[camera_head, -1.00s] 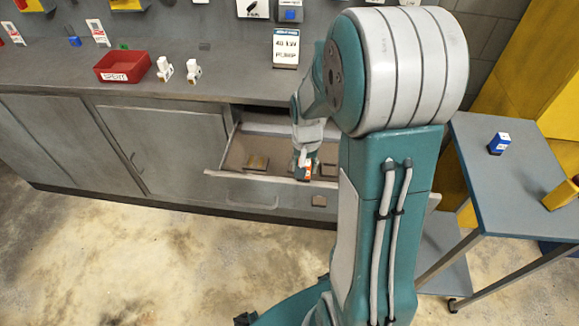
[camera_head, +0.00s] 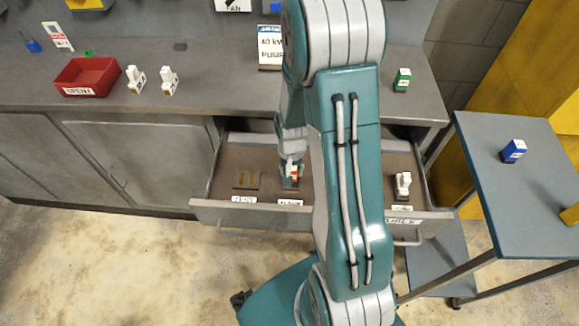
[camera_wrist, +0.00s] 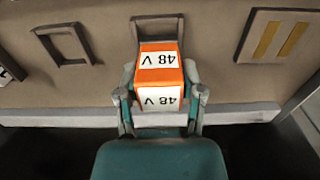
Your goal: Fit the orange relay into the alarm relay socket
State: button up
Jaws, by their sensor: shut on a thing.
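The orange relay (camera_wrist: 160,80) has white 48 V labels and sits between the fingers of my gripper (camera_wrist: 160,95) in the wrist view. My gripper is shut on it. In the head view my gripper (camera_head: 291,178) is low over the open drawer, and a small bit of orange shows there. The alarm relay socket (camera_wrist: 157,28) is the dark frame directly beyond the relay in the wrist view, partly hidden by it. I cannot tell whether the relay touches the socket.
A socket with brass strips (camera_head: 246,180) lies left of my gripper in the drawer (camera_head: 215,213). A white relay (camera_head: 403,184) stands at the drawer's right. A red bin (camera_head: 88,77) and two white relays are on the bench. A blue relay (camera_head: 513,150) is on the side table.

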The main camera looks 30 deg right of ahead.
notch_tip(320, 180, down, 2)
jog(key=shift+s, duration=0.1)
jog(key=o, duration=1.2)
